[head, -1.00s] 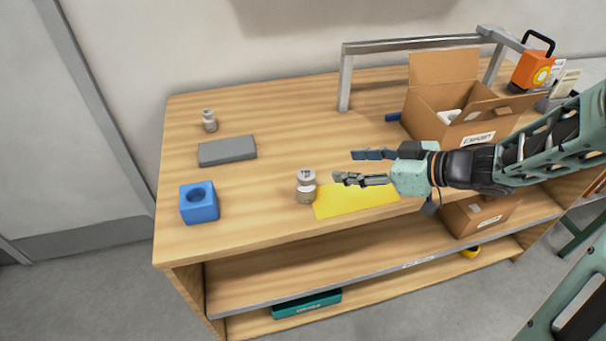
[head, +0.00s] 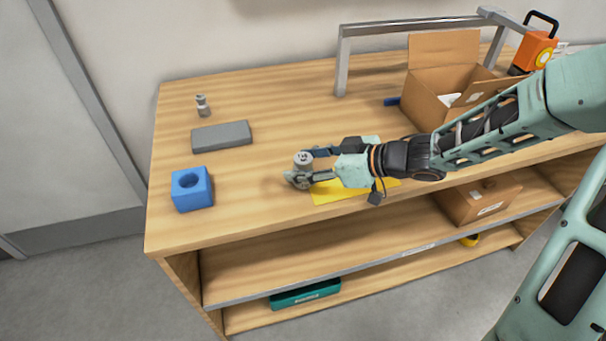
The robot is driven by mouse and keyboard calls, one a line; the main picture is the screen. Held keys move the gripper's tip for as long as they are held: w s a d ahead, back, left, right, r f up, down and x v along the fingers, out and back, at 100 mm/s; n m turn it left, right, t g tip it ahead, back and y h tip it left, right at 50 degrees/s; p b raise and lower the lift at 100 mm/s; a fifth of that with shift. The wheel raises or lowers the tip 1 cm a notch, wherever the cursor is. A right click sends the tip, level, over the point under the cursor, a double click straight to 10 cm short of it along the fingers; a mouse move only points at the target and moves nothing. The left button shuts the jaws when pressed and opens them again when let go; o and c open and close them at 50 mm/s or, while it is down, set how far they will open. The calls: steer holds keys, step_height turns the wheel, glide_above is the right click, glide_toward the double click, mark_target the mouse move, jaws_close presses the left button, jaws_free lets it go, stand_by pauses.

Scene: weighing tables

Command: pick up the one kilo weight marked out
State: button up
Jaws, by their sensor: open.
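A small grey metal weight (head: 303,159) stands on the wooden table beside the left end of a yellow mat (head: 342,191). Its top bears dark marking too small to read surely. My gripper (head: 306,167) is open and low at the weight, coming from the right. One finger is on the far side of the weight and the other on the near side, hiding its lower part. I cannot tell whether either finger touches it. A second, smaller grey weight (head: 203,106) stands at the back left of the table.
A grey slab (head: 221,136) and a blue block with a round hole (head: 192,189) lie on the left. An open cardboard box (head: 428,104), a metal frame (head: 342,66) and an orange lamp-like device (head: 535,50) stand at the right. The middle back is clear.

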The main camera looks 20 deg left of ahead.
steer(key=shift+a, duration=0.1)
steer(key=shift+f, duration=0.1)
jaws_close()
stand_by(0.3)
steer(key=shift+w, duration=0.1)
